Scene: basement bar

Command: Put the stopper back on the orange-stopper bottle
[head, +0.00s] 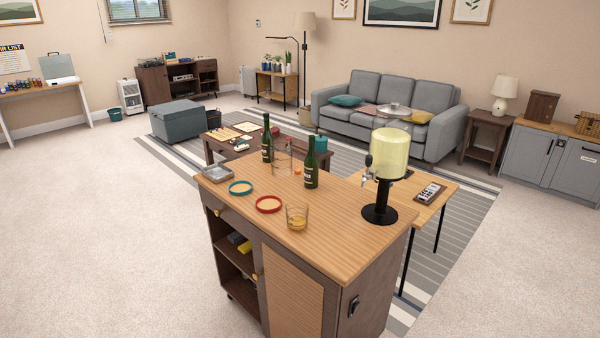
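Two dark green bottles with pale labels stand upright on the wooden bar cart top, a left one (267,140) and a right one (311,165). A small orange piece (298,171) lies on the top just left of the right bottle; it looks like a stopper, but it is too small to be sure. I cannot make out whether either bottle's mouth has a stopper in it. Neither of my grippers is in view.
The bar cart top (345,232) also holds a clear glass vessel (283,160), a tumbler with amber liquid (297,217), a teal ring (240,188), a red ring (268,204), a grey tray (218,173) and a tall drink dispenser (389,155). The front right is clear.

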